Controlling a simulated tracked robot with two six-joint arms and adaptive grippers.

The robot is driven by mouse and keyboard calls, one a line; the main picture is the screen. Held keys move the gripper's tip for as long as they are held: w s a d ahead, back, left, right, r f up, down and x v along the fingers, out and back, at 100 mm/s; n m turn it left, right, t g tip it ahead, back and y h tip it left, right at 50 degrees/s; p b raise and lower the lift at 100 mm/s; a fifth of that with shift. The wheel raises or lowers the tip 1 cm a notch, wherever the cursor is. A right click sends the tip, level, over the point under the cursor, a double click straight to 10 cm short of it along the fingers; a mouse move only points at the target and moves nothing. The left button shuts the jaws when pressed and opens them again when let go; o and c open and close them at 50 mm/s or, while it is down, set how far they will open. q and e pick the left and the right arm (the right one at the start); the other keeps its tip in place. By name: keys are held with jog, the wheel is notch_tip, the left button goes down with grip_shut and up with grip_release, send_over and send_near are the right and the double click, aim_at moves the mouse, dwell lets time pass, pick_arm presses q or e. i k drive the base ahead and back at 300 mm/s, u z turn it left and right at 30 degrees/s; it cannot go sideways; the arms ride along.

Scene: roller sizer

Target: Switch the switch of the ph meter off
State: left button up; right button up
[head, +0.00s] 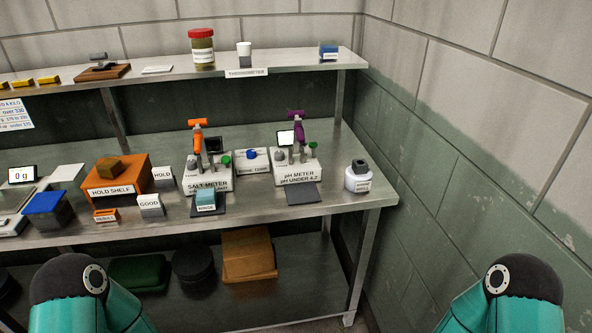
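The pH meter (299,179) is a white box labelled "pH METER" on the right part of the steel bench in the head view. A purple-topped probe (297,126) stands upright on it, with a green knob (311,147) at its right. A small screen (285,138) behind it looks white and lit. A grey switch-like piece (280,156) shows at its left top; its position is too small to tell. A dark pad (302,193) lies in front. Only teal and black parts of my two arms show at the bottom corners; neither gripper is in view.
The similar salt meter (207,182) stands left, with an orange-topped probe and dark screen. A small white box with a blue knob (251,155) sits between the meters. A white jar (358,178) stands right, near the bench edge and wall. A shelf (300,64) runs above.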

aim_at(313, 146)
jog(key=i, duration=0.9)
jog(key=u, duration=0.2)
jog(key=k, duration=0.9)
jog(key=z, duration=0.2)
jog(key=i, duration=0.9)
jog(key=u, duration=0.15)
